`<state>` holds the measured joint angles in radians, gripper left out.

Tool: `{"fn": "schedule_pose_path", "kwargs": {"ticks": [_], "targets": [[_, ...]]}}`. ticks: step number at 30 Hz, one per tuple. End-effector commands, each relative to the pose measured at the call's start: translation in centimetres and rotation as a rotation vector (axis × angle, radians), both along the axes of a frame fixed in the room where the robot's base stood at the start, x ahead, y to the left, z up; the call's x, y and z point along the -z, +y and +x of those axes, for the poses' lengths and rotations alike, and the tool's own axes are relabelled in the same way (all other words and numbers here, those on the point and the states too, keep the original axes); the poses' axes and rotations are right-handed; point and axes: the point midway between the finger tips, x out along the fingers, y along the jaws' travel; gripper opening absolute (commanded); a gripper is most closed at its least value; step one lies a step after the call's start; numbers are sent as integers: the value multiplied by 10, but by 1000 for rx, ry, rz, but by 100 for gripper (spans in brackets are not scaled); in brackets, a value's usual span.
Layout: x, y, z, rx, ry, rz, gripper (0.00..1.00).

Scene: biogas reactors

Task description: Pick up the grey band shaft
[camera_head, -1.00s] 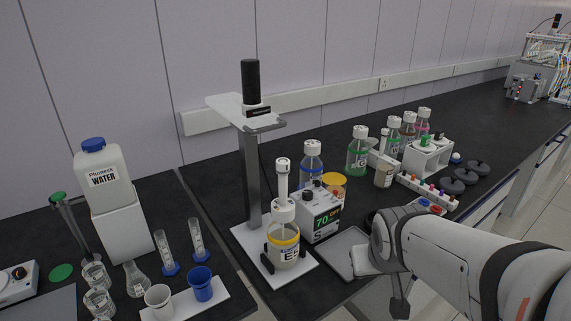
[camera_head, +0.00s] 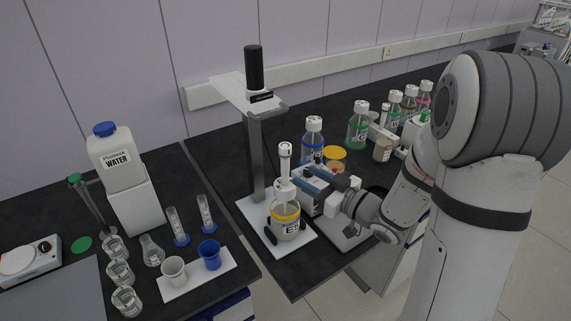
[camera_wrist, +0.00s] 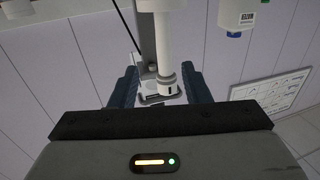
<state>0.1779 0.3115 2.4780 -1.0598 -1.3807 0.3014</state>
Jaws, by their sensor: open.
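The shaft, white with a grey band (camera_wrist: 164,45), stands upright in the mouth of a clear bottle with a yellow band (camera_head: 285,222). It also shows in the head view (camera_head: 285,160), its rounded top above the bottle's white cap. My gripper (camera_head: 303,177) is open and empty, with blue fingers pointing left at the shaft from the right. In the wrist view, the shaft lies between the two fingers (camera_wrist: 160,70); I cannot tell whether the fingertips reach around it. Nothing is held.
A grey stand column (camera_head: 255,160) with a white top plate rises just behind the bottle. Cups and flasks (camera_head: 174,272) stand left on the other bench.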

Motion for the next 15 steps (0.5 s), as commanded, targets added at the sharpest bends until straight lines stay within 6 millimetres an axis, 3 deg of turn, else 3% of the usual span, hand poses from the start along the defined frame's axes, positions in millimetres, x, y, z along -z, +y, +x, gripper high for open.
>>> {"fn": "schedule_pose_path", "kwargs": {"ticks": [15], "targets": [[-9, 51, 35, -13, -3, 12, 43]]}}
